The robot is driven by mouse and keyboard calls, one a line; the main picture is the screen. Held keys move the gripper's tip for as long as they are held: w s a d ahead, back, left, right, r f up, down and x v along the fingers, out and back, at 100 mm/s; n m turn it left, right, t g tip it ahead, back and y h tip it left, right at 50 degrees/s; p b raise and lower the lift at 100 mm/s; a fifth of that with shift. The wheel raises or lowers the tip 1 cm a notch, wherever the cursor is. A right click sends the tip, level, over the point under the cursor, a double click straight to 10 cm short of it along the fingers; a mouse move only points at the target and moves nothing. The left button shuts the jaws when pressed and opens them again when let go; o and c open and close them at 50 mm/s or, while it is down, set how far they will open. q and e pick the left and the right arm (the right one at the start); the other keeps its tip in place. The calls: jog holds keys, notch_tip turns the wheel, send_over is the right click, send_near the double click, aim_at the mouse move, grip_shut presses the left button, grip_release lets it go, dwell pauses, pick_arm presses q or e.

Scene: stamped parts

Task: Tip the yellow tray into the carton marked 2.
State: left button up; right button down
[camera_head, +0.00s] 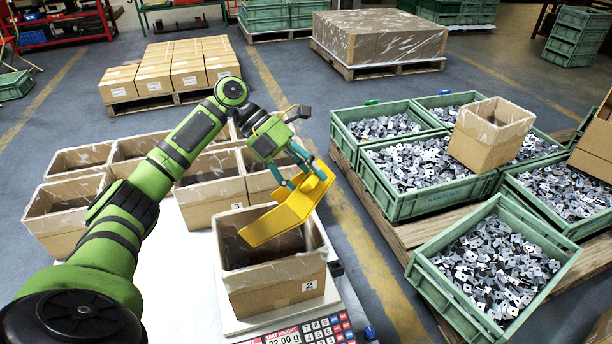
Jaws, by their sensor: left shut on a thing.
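The yellow tray (286,211) is tilted above the open carton marked 2 (276,290), with its lower end toward the lower left. No parts show in the part of the tray that I can see. My left gripper (305,180) is shut on the tray at its upper right end. The carton marked 2 stands upright on a scale with a keypad (318,332). The inside of the carton is dark and partly hidden by the tray, so I cannot tell what lies in it. My right gripper is not in view.
Several open cartons, one marked 3 (213,201), stand behind and left of the scale. Green crates (419,190) full of stamped metal parts stand on a pallet at the right, with an open carton (490,134) on them. Closed boxes (170,72) sit on a pallet behind.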

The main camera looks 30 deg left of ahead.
pick_arm(q)
jog(key=w+d+f+y+p, duration=0.1)
jog(key=d+f+y+p, duration=0.3)
jog(key=d+f, duration=0.3)
jog(key=shift+d+y+p, duration=0.3)
jog(key=shift+d+y, duration=0.35)
jog(key=shift+y, duration=0.15)
jog(key=shift+f+g, duration=0.1)
jog(key=shift+g, duration=0.2)
jog(key=d+f+y, duration=0.4)
jog(key=f+y, duration=0.1)
jog(key=f, duration=0.4)
jog(key=shift+w+f, duration=0.15)
jog(key=shift+w, duration=0.15)
